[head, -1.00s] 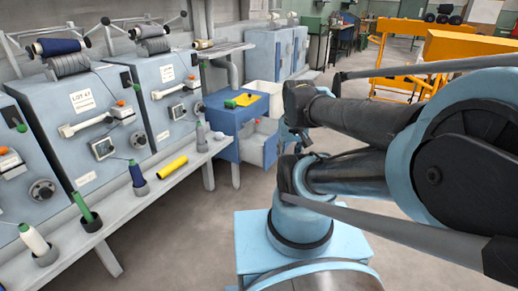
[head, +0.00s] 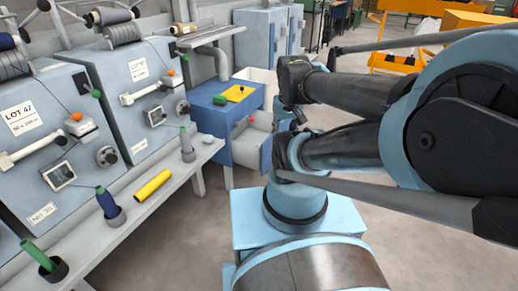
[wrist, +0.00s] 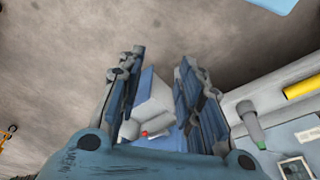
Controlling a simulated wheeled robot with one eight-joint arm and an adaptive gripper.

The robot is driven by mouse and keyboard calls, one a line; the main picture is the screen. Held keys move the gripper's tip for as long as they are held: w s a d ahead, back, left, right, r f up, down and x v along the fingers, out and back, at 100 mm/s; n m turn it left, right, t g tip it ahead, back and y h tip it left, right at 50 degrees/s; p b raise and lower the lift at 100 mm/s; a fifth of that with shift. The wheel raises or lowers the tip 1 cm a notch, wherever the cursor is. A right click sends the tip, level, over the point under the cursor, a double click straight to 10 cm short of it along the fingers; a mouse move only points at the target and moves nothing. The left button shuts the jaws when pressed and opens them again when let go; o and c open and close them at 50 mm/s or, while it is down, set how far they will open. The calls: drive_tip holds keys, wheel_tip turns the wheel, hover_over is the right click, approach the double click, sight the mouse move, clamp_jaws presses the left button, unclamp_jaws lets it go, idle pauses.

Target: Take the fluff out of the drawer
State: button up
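The blue cabinet (head: 212,118) stands in the middle distance in the head view, with its pale drawer (head: 247,148) pulled out on the right side. In the wrist view the drawer (wrist: 153,100) shows between my fingers, some way beyond them. A small red thing (wrist: 146,133) and a whitish lump (wrist: 129,129) show near it; I cannot tell whether the lump is the fluff. My gripper (wrist: 158,75) is open, with nothing between its fingers. In the head view my arm hides most of the gripper and part of the drawer.
A long grey bench (head: 128,212) on the left carries a yellow tube (head: 153,185) and several bobbins. Spinning machines (head: 62,135) stand behind it. A yellow cloth (head: 238,93) and a green object (head: 220,100) lie on the cabinet top. Floor between bench and base is clear.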

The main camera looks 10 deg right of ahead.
drive_tip(key=o, duration=0.9)
drive_tip(key=shift+r, duration=0.7)
drive_tip(key=shift+c, duration=0.2)
drive_tip(key=w+r+n, duration=0.3)
drive_tip(key=w, duration=0.4)
drive_tip(key=w+r+n, duration=0.2)
drive_tip(key=w+r, duration=0.1)
drive_tip(key=w, duration=0.4)
drive_tip(key=n+g+y, duration=0.2)
drive_tip(key=n+g, duration=0.1)
drive_tip(key=n, duration=1.2)
hover_over(259, 145)
drive_tip(key=w+d, duration=0.1)
drive_tip(key=d, duration=0.2)
wheel_tip(259, 145, down, 36)
drive_tip(key=a+f, duration=0.1)
drive_tip(key=f, duration=1)
drive_tip(key=a+f, duration=0.1)
drive_tip(key=f, duration=0.5)
drive_tip(key=shift+s+a, duration=0.3)
drive_tip(key=shift+a, duration=0.05)
